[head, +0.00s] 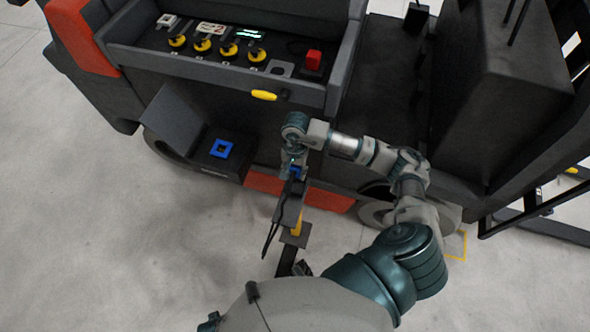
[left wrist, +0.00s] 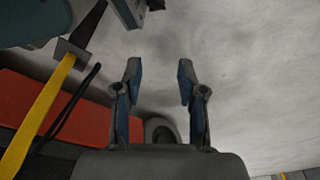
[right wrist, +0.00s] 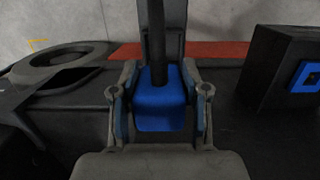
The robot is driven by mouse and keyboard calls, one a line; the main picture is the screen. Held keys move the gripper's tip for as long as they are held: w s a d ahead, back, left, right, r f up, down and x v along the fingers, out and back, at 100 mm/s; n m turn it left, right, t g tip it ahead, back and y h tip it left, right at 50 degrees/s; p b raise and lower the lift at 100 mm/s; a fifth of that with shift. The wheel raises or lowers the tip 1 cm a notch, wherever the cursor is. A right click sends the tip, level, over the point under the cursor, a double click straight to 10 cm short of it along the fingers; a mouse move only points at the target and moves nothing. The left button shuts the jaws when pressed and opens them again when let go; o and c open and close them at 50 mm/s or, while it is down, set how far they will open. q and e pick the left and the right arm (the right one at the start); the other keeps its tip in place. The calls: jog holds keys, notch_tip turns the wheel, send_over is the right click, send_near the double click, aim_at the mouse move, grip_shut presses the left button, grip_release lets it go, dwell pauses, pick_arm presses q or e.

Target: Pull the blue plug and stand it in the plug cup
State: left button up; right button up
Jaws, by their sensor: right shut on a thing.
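The blue plug (right wrist: 158,107) sits between the fingers of my right gripper (right wrist: 160,78), which is shut on it. A black cable (right wrist: 157,38) runs from the plug past a dark grey plate. In the head view the right gripper (head: 294,168) and a bit of the plug (head: 296,172) show above a dark holder (head: 288,204) on a yellow post (head: 297,228); I cannot tell whether they touch. A blue square socket (head: 221,148) shows on a black box, apart from the plug. I cannot clearly identify the plug cup. My left gripper (left wrist: 158,70) is open and empty.
The truck's panel (head: 205,60) holds several yellow knobs and a red button (head: 313,58). A yellow handle (head: 264,95) sticks out below it. A raised dark lid (head: 174,118) stands beside the socket. Open grey floor (head: 90,240) lies at the left.

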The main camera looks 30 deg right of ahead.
aim_at(295, 176)
jog(key=shift+a+f, duration=0.2)
jog(key=shift+f, duration=0.1)
jog(key=f+b, duration=0.3)
jog(key=shift+d+f, duration=0.2)
notch_tip(295, 176, down, 3)
jog(key=b, duration=0.2)
jog(key=shift+a+f+b, duration=0.1)
jog(key=shift+f+b, duration=0.05)
jog(key=shift+b, duration=0.25)
pick_arm(q)
notch_tip(295, 176, up, 16)
jog(key=w, duration=0.2)
jog(key=shift+w+r+t, duration=0.15)
jog(key=shift+w+t, duration=0.15)
jog(key=shift+w, duration=0.05)
pick_arm(e)
jog(key=shift+a, duration=0.1)
pick_arm(q)
jog(key=shift+a, duration=0.1)
jog(key=shift+f, duration=0.25)
jog(key=shift+s+f+b, duration=0.1)
jog(key=shift+f+b, duration=0.1)
jog(key=shift+b, duration=0.2)
